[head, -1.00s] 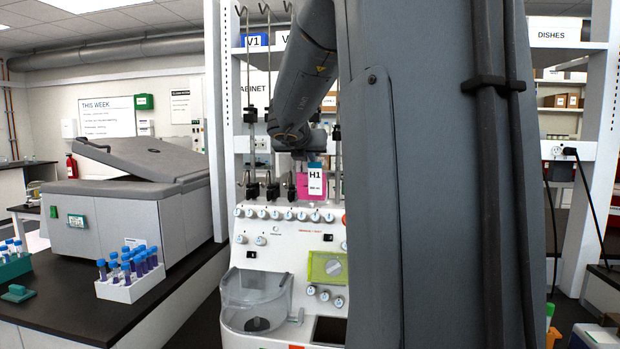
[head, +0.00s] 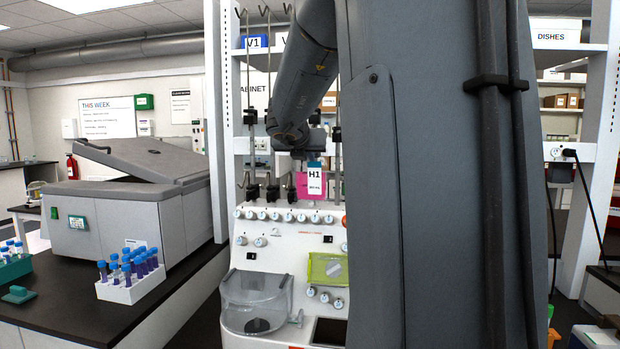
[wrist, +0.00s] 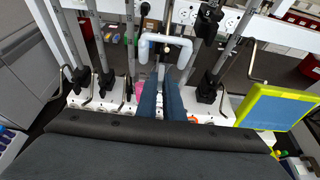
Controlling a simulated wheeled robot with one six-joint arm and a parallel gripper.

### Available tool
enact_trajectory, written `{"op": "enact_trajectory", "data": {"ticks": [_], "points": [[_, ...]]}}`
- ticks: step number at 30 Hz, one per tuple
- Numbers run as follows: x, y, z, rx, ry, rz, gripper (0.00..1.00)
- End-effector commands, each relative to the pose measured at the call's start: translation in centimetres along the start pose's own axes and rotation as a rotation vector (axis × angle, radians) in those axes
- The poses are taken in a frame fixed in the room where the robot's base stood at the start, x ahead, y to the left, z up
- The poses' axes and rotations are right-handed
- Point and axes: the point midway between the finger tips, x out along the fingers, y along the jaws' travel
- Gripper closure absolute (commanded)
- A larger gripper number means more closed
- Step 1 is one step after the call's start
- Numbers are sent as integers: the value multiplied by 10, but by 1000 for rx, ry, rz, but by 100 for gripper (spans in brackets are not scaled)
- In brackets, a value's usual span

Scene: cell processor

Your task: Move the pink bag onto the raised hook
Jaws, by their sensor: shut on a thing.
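The pink bag (head: 301,186) hangs upright in front of the processor's poles in the head view, with a white H1 label (head: 314,180) at its right side. My gripper (head: 313,157) is directly above it and shut on its top. In the wrist view my gripper's two dark blue fingers (wrist: 160,100) are close together, and a small part of the pink bag shows beside them. Several thin poles with hook tops, one with its hook (head: 240,11) at the left, rise from the processor (head: 285,252). I cannot tell which hook is the raised one.
A yellow-green framed panel (wrist: 280,107) is on the processor at the right of the wrist view. A clear bowl (head: 256,300) is on the processor's front. A grey machine (head: 130,205) and a tube rack (head: 131,286) stand on the left bench. Poles crowd the bag.

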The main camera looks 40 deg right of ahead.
Motion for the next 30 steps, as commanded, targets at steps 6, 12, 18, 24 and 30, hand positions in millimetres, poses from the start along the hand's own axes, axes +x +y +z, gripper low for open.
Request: {"op": "enact_trajectory", "data": {"ticks": [6, 12, 18, 24, 30], "points": [[-4, 0, 4, 0, -1, 0, 100], [-5, 0, 4, 0, -1, 0, 100], [-15, 0, 9, 1, -2, 1, 100], [-24, 0, 11, 0, 0, 1, 100], [-23, 0, 11, 0, -1, 0, 100]]}}
